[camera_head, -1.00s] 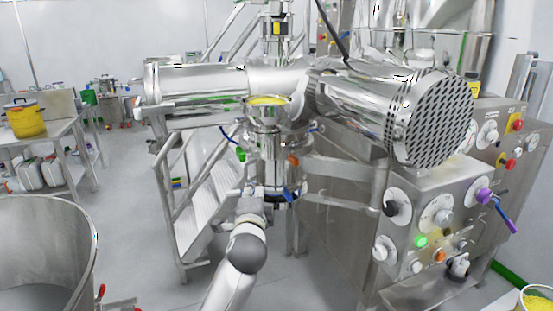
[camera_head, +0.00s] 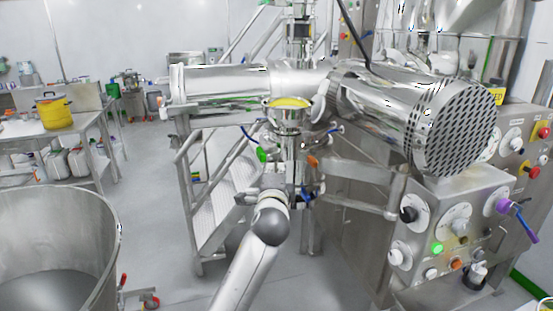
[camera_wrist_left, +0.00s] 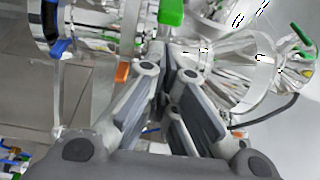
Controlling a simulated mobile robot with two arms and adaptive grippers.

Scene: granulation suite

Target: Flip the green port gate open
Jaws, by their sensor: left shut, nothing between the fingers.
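A small green handle (camera_head: 262,154) sticks out at the left of the polished metal port body (camera_head: 288,143) under the funnel, in the head view. A bright green piece also shows at the top of the left wrist view (camera_wrist_left: 171,12), just beyond the fingertips. My left gripper (camera_head: 273,182) is just below and slightly right of the green handle. In the left wrist view its fingers (camera_wrist_left: 178,62) are shut with nothing between them, pointing at the metal fittings. I cannot tell whether they touch anything.
An orange handle (camera_head: 312,161) and a blue handle (camera_head: 307,198) sit on the same fittings. A yellow-filled funnel (camera_head: 289,103) is above. Metal stairs (camera_head: 222,205) stand behind left, a control cabinet (camera_head: 455,225) right, and a large steel vessel (camera_head: 105,235) front left.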

